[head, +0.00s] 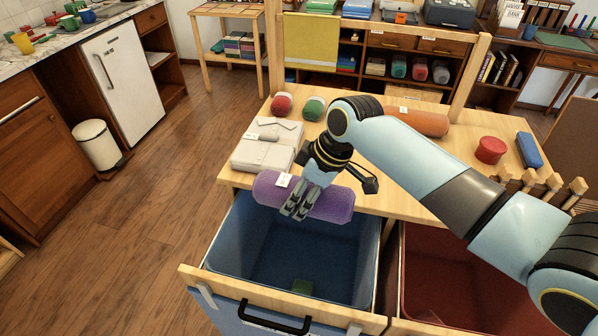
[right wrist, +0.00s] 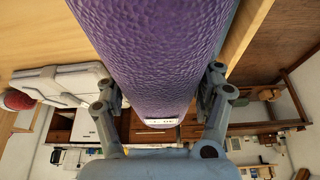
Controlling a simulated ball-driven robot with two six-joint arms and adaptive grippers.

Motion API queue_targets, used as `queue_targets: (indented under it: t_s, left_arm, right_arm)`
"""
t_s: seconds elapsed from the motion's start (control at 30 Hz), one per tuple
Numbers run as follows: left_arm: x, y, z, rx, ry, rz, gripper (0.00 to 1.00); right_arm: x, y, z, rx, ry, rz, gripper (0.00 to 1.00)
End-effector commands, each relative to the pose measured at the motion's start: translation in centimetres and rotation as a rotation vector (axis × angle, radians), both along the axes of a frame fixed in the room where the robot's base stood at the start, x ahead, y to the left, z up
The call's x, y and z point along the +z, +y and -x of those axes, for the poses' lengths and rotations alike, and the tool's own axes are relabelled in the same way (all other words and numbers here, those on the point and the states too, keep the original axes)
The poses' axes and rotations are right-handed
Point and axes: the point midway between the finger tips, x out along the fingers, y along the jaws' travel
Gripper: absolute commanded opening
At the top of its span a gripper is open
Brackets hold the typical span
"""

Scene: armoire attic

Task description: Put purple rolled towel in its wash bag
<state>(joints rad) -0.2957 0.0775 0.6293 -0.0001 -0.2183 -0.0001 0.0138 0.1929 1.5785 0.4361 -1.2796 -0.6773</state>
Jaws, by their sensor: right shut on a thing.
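The purple rolled towel (head: 325,203) is held crosswise in my right gripper (head: 299,205), just in front of the table edge and above the blue bag (head: 240,240). A small white tag shows on the towel. In the right wrist view the purple roll (right wrist: 150,50) fills the upper middle, between the two fingers of my right gripper (right wrist: 162,95). My left gripper is not in view.
A red bag (head: 440,270) hangs open to the right of the blue one. On the wooden table (head: 380,190) are a folded grey item (head: 266,146), red and green rolls, an orange roll (head: 418,121), a round red box (head: 491,150) and a blue case (head: 529,150).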

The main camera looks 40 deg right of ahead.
Motion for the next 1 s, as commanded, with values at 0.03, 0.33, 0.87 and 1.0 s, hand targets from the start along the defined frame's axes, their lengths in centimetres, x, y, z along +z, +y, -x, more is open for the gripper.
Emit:
queue_targets:
  t_s: [0.03, 0.33, 0.87, 1.0]
  left_arm:
    - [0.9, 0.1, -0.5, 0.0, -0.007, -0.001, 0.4]
    - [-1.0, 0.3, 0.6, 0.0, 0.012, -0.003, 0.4]
    - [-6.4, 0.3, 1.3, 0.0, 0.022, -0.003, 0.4]
    - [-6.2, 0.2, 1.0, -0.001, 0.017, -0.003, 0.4]
  right_arm:
    - [0.4, 0.3, 0.4, 0.026, 0.001, -0.001, 0.31]
    - [-1.7, 0.7, 0.8, 0.063, -0.002, 0.0, 0.31]
    - [-6.2, 0.6, 0.8, 0.062, -0.001, 0.001, 0.31]
    - [-6.1, 0.6, 0.8, 0.062, -0.001, 0.001, 0.31]
